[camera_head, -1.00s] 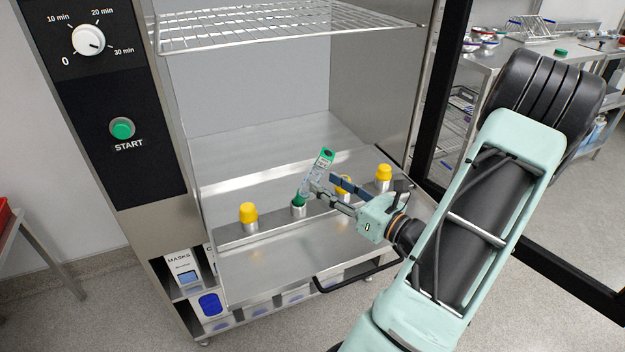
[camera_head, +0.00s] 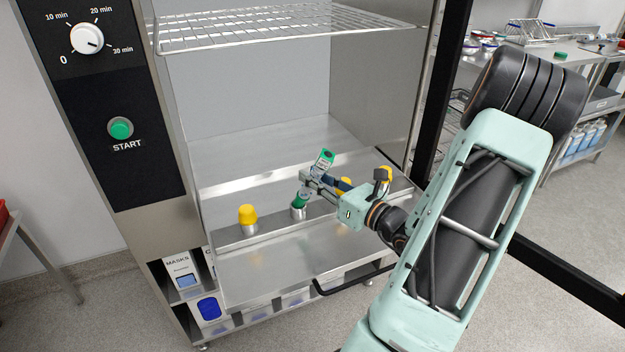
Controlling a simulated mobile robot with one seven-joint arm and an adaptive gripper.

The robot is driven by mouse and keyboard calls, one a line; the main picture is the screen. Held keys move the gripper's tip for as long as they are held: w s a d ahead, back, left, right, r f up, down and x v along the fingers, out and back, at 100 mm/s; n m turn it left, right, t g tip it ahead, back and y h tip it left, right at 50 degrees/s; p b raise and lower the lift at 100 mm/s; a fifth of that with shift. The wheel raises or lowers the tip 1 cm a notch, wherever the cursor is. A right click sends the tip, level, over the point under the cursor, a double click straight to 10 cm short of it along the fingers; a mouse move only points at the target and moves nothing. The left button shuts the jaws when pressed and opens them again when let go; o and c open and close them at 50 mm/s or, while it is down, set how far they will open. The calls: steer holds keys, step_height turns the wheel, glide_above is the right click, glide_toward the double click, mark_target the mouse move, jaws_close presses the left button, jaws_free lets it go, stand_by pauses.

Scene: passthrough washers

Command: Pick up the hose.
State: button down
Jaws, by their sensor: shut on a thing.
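My gripper (camera_head: 309,181) reaches in from the right over the washer's lower steel shelf. It is shut on a small, tilted, clear piece with a green, dark-marked upper end (camera_head: 324,157). This piece stands above a green cap (camera_head: 298,202) on a short metal post; whether they are joined is too small to tell. No plain hose shape shows, so I cannot tell if the held piece is the hose. My fingers hide part of it.
Yellow caps stand on posts either side, one at left (camera_head: 247,214), others partly behind my gripper. A wire rack (camera_head: 270,22) hangs above. The washer's control panel (camera_head: 105,110) is at left. A dark door frame (camera_head: 445,110) stands at right. The shelf's front is clear.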

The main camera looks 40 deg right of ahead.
mark_target(321, 167)
stand_by(0.3)
steer(key=shift+r+p, duration=0.3)
steer(key=shift+r, duration=0.35)
steer(key=r, duration=0.2)
steer(key=r+p, duration=0.1)
steer(key=shift+s, duration=0.25)
steer(key=s+a+r+p, duration=0.4)
steer(key=s+r, duration=0.4)
steer(key=s, duration=0.5)
steer(key=shift+r, duration=0.35)
steer(key=shift+w+a, duration=0.1)
